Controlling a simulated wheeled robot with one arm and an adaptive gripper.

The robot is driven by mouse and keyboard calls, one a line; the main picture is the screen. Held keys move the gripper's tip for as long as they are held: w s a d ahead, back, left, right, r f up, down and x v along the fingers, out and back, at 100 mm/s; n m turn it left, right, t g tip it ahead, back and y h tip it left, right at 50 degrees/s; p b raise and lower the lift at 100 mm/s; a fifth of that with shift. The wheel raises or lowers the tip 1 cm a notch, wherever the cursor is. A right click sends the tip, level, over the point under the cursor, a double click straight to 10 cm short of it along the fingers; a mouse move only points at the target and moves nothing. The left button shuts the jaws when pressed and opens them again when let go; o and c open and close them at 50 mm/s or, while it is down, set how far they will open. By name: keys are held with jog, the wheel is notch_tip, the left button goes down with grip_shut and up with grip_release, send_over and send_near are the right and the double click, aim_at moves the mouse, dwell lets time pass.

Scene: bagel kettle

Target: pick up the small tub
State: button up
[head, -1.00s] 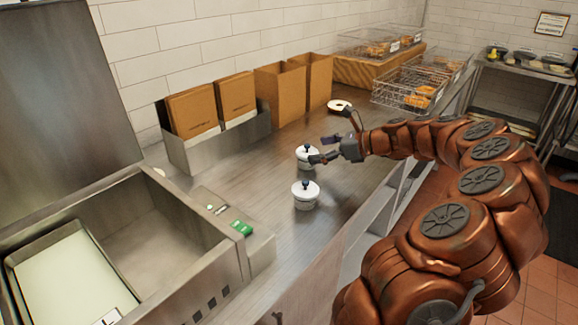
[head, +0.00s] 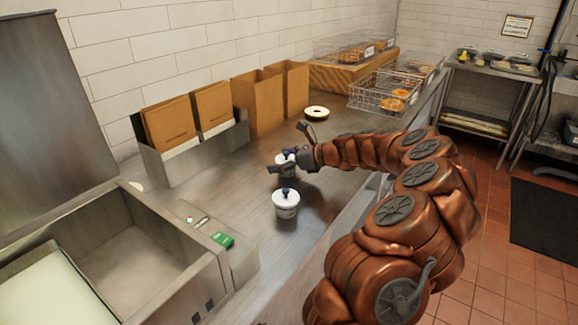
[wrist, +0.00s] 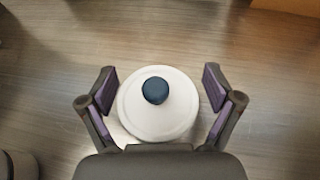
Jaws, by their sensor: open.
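Two white tubs with dark blue knobs on their lids stand upright on the steel counter (head: 245,185). My gripper (head: 281,162) is at the farther tub (head: 286,172) and partly hides it. The nearer tub (head: 286,205) stands in front, clear of my gripper. In the wrist view a round white lid with its blue knob (wrist: 157,105) lies between the fingers of my gripper (wrist: 160,80). The fingers are spread, one on each side of the tub. Whether they touch its sides cannot be told.
Brown paper bags (head: 258,103) stand along the wall. A bagel (head: 316,112) lies behind my gripper. Wire baskets of bagels (head: 385,95) are farther back. A steel basin (head: 125,250) and a green item (head: 222,240) are at left.

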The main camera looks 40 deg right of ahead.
jog(key=c, duration=1.1)
jog(key=shift+c, duration=0.2)
